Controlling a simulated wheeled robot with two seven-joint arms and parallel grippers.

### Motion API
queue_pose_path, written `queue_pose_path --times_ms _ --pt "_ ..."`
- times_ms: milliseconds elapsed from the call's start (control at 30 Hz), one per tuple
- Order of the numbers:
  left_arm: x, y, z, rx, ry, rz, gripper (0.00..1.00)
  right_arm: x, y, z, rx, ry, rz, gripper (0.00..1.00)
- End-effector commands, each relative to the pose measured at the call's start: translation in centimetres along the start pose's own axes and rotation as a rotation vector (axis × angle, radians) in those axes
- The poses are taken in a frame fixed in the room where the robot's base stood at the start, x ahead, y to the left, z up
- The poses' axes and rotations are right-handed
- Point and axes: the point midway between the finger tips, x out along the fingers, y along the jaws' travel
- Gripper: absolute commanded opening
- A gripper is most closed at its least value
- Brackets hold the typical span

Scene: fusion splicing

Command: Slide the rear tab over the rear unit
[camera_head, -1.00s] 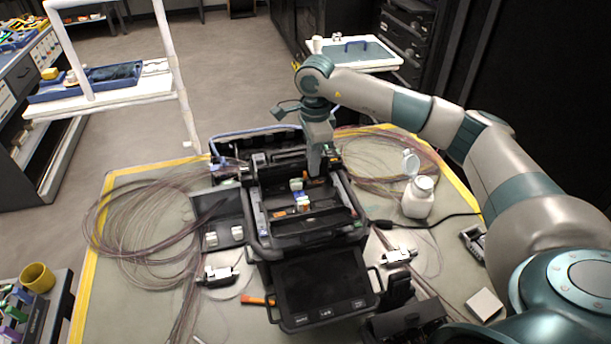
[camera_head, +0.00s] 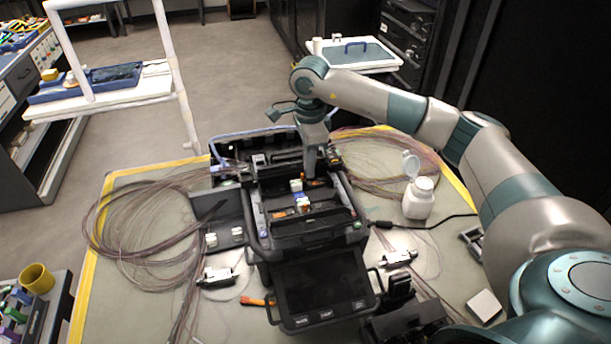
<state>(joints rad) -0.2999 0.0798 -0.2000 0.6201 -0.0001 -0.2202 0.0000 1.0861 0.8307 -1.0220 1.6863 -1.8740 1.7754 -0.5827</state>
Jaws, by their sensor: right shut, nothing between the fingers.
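The fusion splicer (camera_head: 262,228) is a dark open case in the middle of the table, with its flat screen panel (camera_head: 315,288) at the front. Small white, blue and orange parts (camera_head: 299,196) sit in its middle. The rear unit and its tab are too small to tell apart at the back of the case. My right gripper (camera_head: 311,174) points down into the rear part of the case, shut and empty. Whether its fingertips touch a part there cannot be told. My left gripper does not show.
Loops of thin fibre (camera_head: 140,235) lie left and behind right of the case. A white bottle (camera_head: 418,199) with its lid open stands at the right. Small clamp-like devices (camera_head: 217,276) flank the screen, and an orange-handled tool (camera_head: 257,301) lies in front.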

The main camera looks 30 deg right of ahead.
Motion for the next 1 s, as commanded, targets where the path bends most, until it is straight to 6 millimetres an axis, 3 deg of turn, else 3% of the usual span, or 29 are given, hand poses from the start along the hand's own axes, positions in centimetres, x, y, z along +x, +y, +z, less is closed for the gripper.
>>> queue_pose_path --times_ms 1000 --pt "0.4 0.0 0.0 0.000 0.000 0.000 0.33 0.0 0.0 1.7 0.000 0.000 -0.001 0.00"
